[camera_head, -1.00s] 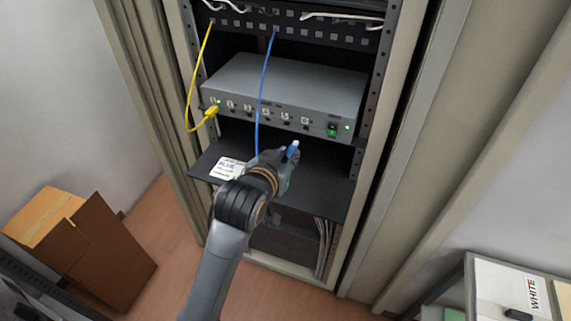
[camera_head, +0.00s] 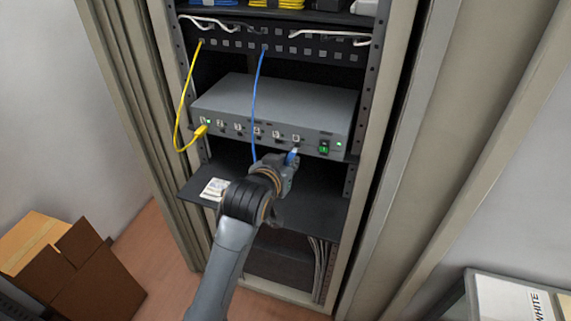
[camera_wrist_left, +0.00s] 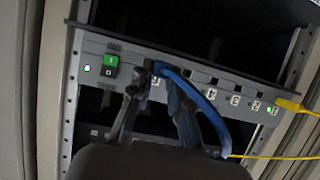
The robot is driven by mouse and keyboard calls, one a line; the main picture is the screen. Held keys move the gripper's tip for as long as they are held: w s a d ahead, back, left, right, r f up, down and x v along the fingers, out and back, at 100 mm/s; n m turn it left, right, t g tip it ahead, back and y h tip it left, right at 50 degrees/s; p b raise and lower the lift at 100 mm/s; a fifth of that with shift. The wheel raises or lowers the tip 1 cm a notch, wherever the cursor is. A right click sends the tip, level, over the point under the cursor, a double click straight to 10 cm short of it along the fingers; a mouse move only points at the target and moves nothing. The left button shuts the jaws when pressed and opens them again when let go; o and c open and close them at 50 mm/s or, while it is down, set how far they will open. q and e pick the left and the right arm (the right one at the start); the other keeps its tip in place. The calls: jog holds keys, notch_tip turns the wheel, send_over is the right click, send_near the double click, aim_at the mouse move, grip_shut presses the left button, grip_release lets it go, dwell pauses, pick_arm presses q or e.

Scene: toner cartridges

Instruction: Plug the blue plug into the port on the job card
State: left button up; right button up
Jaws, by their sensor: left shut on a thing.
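My left gripper (camera_head: 288,168) is shut on the blue plug (camera_head: 292,157), in front of the rightmost port of the grey switch box (camera_head: 280,105). The plug's pale tip points up at the box face, close below that port; I cannot tell whether it touches. In the left wrist view the gripper (camera_wrist_left: 155,105) shows its two fingers, with the blue plug (camera_wrist_left: 160,68) at the port marked 6. The blue cable (camera_head: 254,105) hangs from the patch panel above. The job card (camera_head: 214,189) lies on the black shelf; its print is too small to read. My right gripper is out of view.
A yellow plug (camera_head: 201,131) sits in the leftmost port, its cable looping up to the patch panel (camera_head: 290,45). A green power switch (camera_head: 324,146) is right of the ports. Rack posts flank both sides. A cardboard box (camera_head: 80,280) stands on the floor at left.

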aim_at(293, 152)
pick_arm(q)
jog(key=shift+p, duration=0.9)
dwell(1.2)
jog(key=shift+w+d, duration=0.15)
jog(key=shift+w, duration=0.35)
dwell(0.6)
jog(key=shift+w+d+p, duration=0.1)
jog(key=shift+w+p, duration=0.15)
jog(key=shift+p, duration=0.3)
jog(key=shift+w+d, duration=0.3)
jog(key=shift+w, duration=0.6)
dwell(1.1)
jog(key=o, duration=0.9)
jog(key=shift+w, duration=0.1)
jog(key=v, duration=1.2)
